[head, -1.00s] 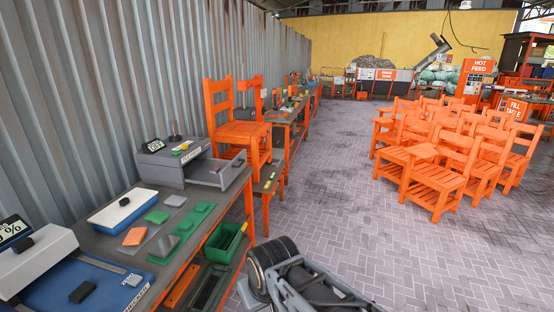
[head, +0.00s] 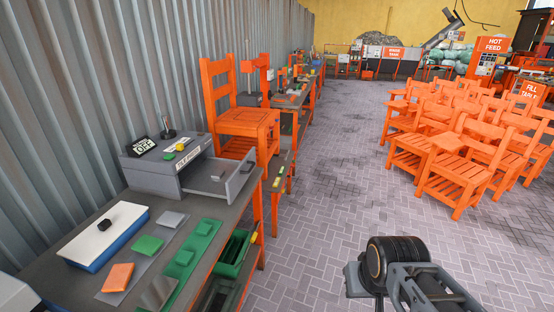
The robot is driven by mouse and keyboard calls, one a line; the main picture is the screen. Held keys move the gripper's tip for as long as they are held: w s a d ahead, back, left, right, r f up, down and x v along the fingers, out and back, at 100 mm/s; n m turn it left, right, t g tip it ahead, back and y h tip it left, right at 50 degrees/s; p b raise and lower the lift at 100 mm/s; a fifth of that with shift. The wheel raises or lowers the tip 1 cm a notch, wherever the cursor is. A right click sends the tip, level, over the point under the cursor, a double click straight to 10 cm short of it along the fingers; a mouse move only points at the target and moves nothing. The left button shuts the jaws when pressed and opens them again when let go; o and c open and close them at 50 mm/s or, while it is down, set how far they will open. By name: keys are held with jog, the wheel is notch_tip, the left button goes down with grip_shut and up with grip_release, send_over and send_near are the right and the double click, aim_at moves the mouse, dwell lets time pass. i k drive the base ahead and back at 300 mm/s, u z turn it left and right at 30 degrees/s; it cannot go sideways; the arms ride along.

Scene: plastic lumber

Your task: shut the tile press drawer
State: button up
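The tile press (head: 160,180) is a grey box on the bench at the left, with a small display reading "OFF" and a yellow knob (head: 180,147) on top. Its grey drawer (head: 240,182) is pulled out to the right, toward the bench's aisle edge. A small dark handle shows on the drawer front, and a small grey piece seems to lie inside. My arm (head: 400,265) shows at the bottom right, over the floor and well apart from the drawer. I cannot make out my gripper's fingers in this view.
The bench (head: 80,277) holds a white-topped blue box (head: 103,238), an orange tile (head: 118,277) and green tiles (head: 148,244). A green bin (head: 232,254) sits below. An orange chair (head: 245,115) stands beyond the press. Stacked orange chairs (head: 455,170) stand right; paved floor between is clear.

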aim_at(216, 178)
jog(key=u, duration=0.1)
jog(key=i, duration=0.75)
jog(key=u, duration=0.7)
jog(key=i, duration=0.4)
jog(key=u, duration=0.35)
